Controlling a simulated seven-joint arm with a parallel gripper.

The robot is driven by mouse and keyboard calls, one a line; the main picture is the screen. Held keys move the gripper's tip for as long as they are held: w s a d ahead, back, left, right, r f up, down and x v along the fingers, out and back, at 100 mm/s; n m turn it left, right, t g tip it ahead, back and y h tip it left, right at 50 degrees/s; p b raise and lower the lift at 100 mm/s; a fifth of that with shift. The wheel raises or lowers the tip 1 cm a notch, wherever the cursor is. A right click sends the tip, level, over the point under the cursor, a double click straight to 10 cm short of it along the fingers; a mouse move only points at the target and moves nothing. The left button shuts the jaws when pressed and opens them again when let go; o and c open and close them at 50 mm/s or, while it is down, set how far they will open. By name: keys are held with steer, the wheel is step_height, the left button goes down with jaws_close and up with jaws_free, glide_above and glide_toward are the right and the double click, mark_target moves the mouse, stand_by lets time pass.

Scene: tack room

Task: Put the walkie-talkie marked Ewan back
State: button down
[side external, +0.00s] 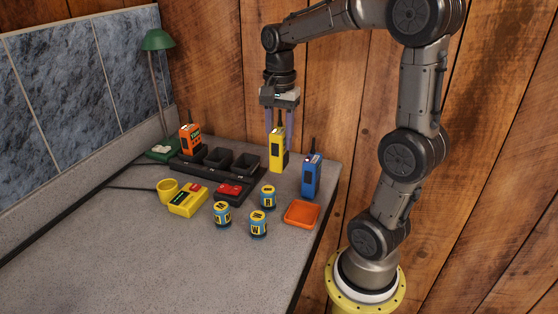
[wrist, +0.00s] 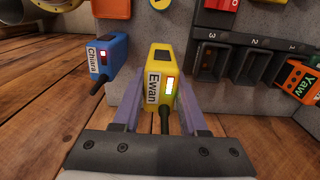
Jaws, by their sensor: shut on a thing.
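The yellow walkie-talkie (side external: 277,160) is marked Ewan in the wrist view (wrist: 160,80), with a lit screen and a dark antenna. My gripper (side external: 281,145) is shut on it, with a purple finger on either side, and it is upright. I cannot tell whether its base touches the worktop. The black charger rack (side external: 222,174) is left of it; its two nearer slots look empty and are also in the wrist view (wrist: 245,65).
A blue walkie-talkie marked Chiara (wrist: 110,58) stands right of the yellow one in the side view (side external: 311,177). In front are an orange tray (side external: 301,214), three blue-and-yellow cans (side external: 258,225), a black-and-red item (side external: 232,191), a yellow box (side external: 188,201) and a yellow cup (side external: 166,189). The front worktop is clear.

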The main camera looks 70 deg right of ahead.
mark_target(279, 129)
steer(key=shift+f, duration=2.55)
steer(key=shift+f, duration=0.15)
steer(key=shift+c, duration=2.2)
jaws_free()
step_height(279, 129, up, 12)
steer(key=s+a+f+n+t, duration=0.2)
steer(key=s+a+f+n, duration=0.1)
steer(key=a+n, duration=0.4)
steer(key=s+a+f+n+t, duration=0.3)
steer(key=s+a+n, duration=0.3)
steer(key=n, duration=0.5)
steer(key=shift+a+f+t, duration=0.3)
steer(key=shift+a, duration=0.2)
